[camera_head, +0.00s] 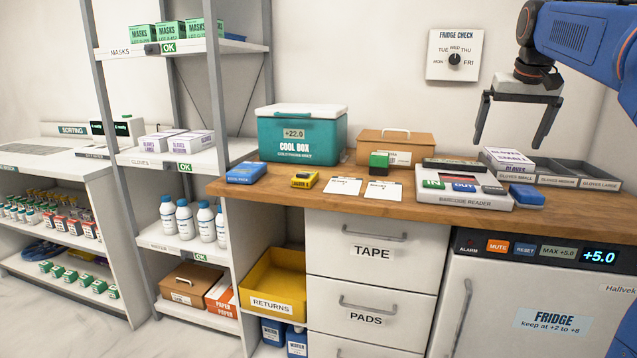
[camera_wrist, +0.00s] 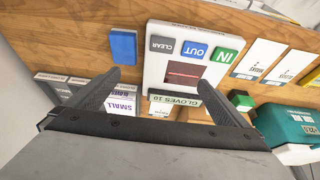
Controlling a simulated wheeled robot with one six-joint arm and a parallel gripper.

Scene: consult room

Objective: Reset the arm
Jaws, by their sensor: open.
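My gripper (camera_head: 514,127) hangs from my blue arm at the upper right of the head view, above the right part of the wooden counter. Its two dark fingers are spread apart, with nothing between them. In the wrist view my gripper (camera_wrist: 160,100) points down over the counter, and the barcode reader (camera_wrist: 160,69) with its IN, OUT and CLEAR buttons shows beyond the fingertips. The same barcode reader (camera_head: 468,198) sits on the counter below my gripper in the head view.
A glove box (camera_head: 507,160) and grey trays (camera_head: 578,172) stand at the counter's right. A teal cool box (camera_head: 300,137) and a cardboard box (camera_head: 396,146) stand at the back. The fridge (camera_head: 530,310) is below, reading +5.0. Shelves (camera_head: 185,158) stand left.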

